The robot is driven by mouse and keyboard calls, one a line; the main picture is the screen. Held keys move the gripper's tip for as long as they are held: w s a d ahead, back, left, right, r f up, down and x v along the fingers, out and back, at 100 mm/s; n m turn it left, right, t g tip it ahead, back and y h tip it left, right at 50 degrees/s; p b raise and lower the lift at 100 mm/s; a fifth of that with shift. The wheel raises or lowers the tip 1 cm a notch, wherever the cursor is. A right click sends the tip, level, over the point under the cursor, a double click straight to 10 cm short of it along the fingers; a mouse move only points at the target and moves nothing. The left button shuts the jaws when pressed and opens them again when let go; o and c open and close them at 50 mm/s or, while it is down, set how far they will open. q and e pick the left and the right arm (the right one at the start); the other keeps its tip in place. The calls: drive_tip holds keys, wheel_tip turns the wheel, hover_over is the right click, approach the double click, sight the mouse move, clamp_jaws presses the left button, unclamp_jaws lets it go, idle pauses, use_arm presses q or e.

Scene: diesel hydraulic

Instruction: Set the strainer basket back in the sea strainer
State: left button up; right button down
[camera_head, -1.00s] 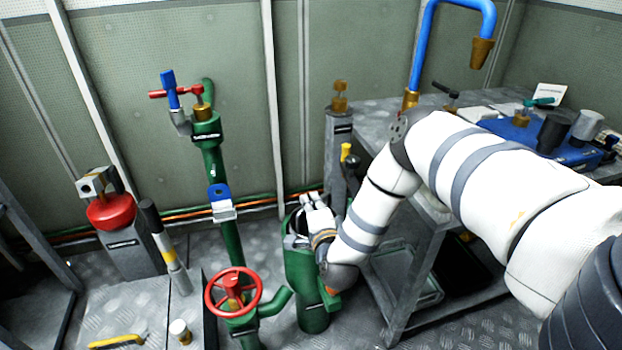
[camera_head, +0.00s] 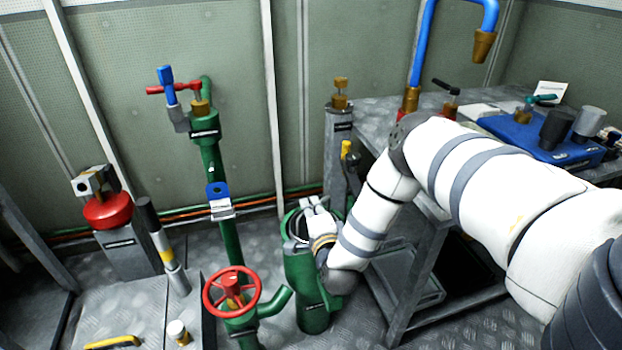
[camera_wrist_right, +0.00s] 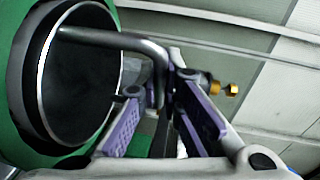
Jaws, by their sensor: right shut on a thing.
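The green sea strainer (camera_head: 308,280) stands upright on the floor, right of the red handwheel. My right gripper (camera_head: 309,206) is at its open top. In the right wrist view my right gripper (camera_wrist_right: 155,88) is shut on a bent grey bar handle (camera_wrist_right: 115,38), which I take to be the strainer basket's. The handle reaches over a round dark opening with a bright rim (camera_wrist_right: 43,75), inside the green body (camera_wrist_right: 12,30). The basket's own walls are too dark to make out, so I cannot tell how deep it sits. My left gripper is not in view.
A red handwheel (camera_head: 232,291) and green pipe (camera_head: 231,245) stand close left of the strainer. A grey bench (camera_head: 430,215) with a blue unit (camera_head: 540,140) is on the right. A grey post (camera_head: 339,150) stands behind. A yellow handle (camera_head: 112,341) lies front left.

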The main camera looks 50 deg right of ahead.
drive_tip(key=shift+f+b, duration=1.2)
drive_tip(key=shift+f, duration=0.4)
drive_tip(key=c, duration=1.7)
unclamp_jaws()
drive_tip(key=v, duration=1.2)
drive_tip(key=shift+r, duration=0.1)
